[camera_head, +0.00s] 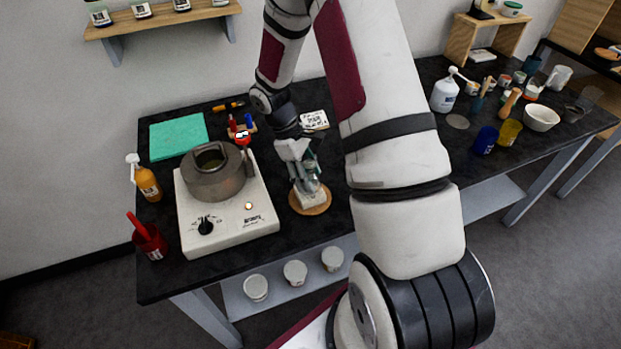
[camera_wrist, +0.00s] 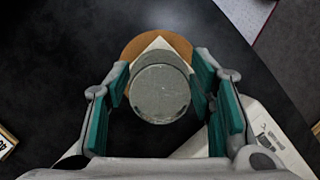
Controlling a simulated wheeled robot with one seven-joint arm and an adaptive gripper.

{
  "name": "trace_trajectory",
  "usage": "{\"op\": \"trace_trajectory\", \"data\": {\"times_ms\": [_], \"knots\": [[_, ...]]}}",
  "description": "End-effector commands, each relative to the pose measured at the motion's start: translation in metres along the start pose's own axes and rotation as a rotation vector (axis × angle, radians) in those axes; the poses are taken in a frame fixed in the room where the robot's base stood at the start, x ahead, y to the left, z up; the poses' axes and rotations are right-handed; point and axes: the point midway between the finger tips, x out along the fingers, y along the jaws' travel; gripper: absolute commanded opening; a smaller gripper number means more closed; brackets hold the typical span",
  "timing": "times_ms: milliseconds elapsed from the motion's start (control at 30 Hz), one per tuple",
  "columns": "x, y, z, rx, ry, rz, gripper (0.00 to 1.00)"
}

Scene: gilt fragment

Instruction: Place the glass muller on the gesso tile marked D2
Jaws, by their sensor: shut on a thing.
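My gripper (camera_head: 307,176) is low over a round tan board (camera_head: 322,207) at the table's front. In the wrist view, the glass muller (camera_wrist: 160,94) shows as a grey, round, glassy top between the teal finger pads, and my gripper (camera_wrist: 162,100) is shut on it. Below it lies a pale square tile (camera_head: 312,198) on the tan board; a corner of the tile also shows in the wrist view (camera_wrist: 160,44). The muller hides most of the tile, and I can read no mark on it. I cannot tell whether the muller touches the tile.
A white hot plate (camera_head: 262,218) with a grey pot (camera_head: 213,183) stands close to the left. Red and blue items (camera_head: 240,130) and a white card (camera_head: 314,120) lie behind. Bottles, cups and a white bowl (camera_head: 541,118) stand at the right.

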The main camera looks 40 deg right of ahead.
Motion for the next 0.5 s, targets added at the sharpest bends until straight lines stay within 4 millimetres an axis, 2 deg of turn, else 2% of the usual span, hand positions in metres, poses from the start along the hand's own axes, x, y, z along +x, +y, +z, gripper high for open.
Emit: {"op": "trace_trajectory", "data": {"times_ms": [167,500], "knots": [[0.013,0.000,-0.005,0.001,0.002,0.002,0.11],[0.015,0.001,-0.007,0.001,0.002,0.002,0.11]]}}
